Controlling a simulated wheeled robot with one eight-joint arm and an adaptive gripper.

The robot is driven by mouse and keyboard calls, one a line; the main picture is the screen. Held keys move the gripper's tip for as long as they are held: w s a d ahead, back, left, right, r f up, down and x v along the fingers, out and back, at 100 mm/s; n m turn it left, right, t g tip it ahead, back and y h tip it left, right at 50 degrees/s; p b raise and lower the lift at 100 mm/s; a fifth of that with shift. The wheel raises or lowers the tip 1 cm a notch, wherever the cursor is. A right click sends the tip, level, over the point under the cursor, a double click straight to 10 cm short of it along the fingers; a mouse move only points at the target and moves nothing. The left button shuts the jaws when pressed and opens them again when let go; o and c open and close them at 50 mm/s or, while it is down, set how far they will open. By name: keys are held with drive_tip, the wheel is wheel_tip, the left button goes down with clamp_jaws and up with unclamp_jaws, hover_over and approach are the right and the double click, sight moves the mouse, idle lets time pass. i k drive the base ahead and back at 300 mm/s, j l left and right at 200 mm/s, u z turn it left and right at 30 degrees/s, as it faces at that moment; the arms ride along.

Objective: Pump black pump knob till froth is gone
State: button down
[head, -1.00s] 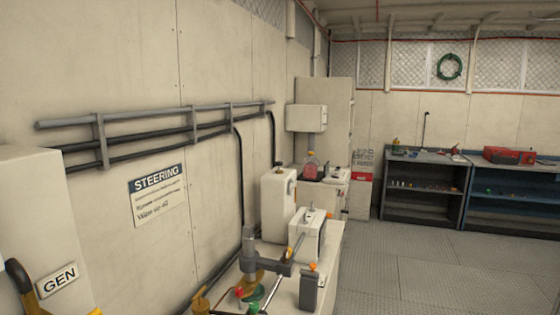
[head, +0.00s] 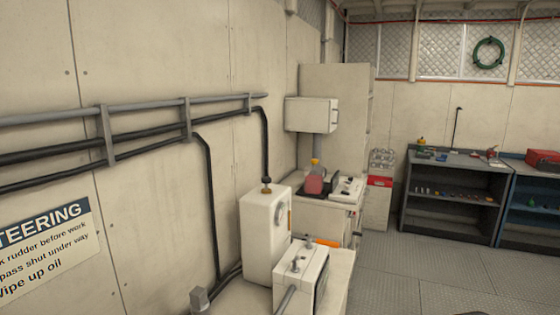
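I cannot make out a black pump knob for certain in the head view. A tall white box (head: 262,240) stands on the pale bench by the left wall, with a round dial on its right face. A small dark and brass fitting (head: 266,187) sits on its top, below a black pipe. A lower white box (head: 301,272) with a small grey fitting on top stands in front of it, with a grey rod at its base. I see no froth. My gripper is not in view.
A STEERING sign (head: 45,248) and pipes (head: 130,145) are on the left wall. Shelved workbenches (head: 455,190) line the back right. The grey floor (head: 410,270) is clear.

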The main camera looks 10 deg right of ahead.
sight(266, 180)
drive_tip(key=i+l, duration=0.55)
drive_tip(key=i, duration=0.2)
drive_tip(key=i+l, duration=0.5)
drive_tip(key=i, duration=0.2)
drive_tip(key=i+u, duration=0.05)
